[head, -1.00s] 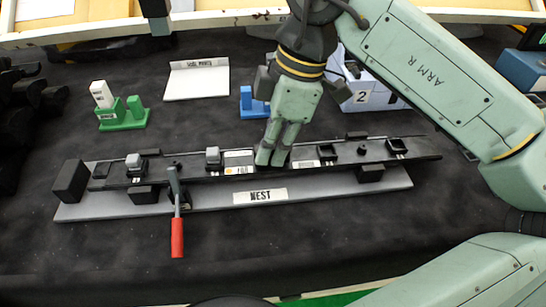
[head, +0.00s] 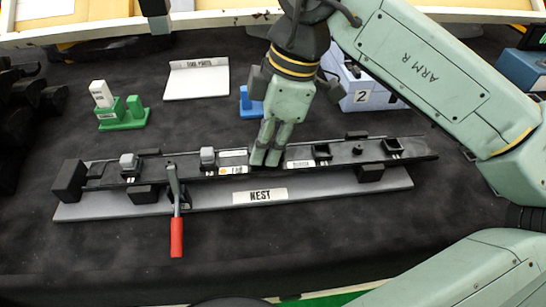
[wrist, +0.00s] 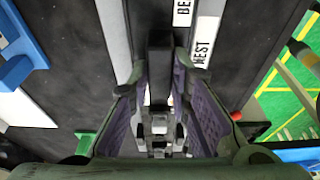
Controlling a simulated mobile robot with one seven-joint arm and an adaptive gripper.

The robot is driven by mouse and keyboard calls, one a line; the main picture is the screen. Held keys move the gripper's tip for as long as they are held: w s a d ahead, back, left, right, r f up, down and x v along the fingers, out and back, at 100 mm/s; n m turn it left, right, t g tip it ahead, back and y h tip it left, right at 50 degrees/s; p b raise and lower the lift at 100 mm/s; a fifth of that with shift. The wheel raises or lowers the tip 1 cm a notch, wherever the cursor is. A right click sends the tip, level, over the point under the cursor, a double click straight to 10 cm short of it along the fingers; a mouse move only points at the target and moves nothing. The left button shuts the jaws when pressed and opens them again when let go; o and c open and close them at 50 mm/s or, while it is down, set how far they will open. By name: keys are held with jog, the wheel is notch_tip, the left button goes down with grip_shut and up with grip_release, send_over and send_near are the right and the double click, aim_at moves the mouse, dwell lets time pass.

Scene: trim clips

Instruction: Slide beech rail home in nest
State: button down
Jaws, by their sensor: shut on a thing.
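The rail (head: 424,154) is a long dark bar with fittings along its top. It lies lengthwise on the grey nest base (head: 225,202), which carries a NEST label. Its right end reaches past the base. My gripper (head: 265,160) is shut on the rail near its middle, pointing down. In the wrist view, the fingers (wrist: 167,120) stand either side of a dark part. The black end block (head: 69,181) stands at the rail's left end; I cannot tell whether they touch.
A lever with a red handle (head: 177,238) stands at the nest's front left. Behind are a green holder (head: 122,121), a white labelled plate (head: 197,82), a blue part (head: 250,105) and a block marked 2 (head: 365,95).

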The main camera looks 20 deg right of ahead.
jog(key=shift+w+a+f, duration=0.15)
jog(key=shift+w+a, duration=0.05)
jog(key=shift+a, duration=0.6)
jog(key=c, duration=1.4)
grip_release()
jog(key=v, duration=1.2)
jog(key=shift+d, duration=0.1)
jog(key=shift+s, duration=0.1)
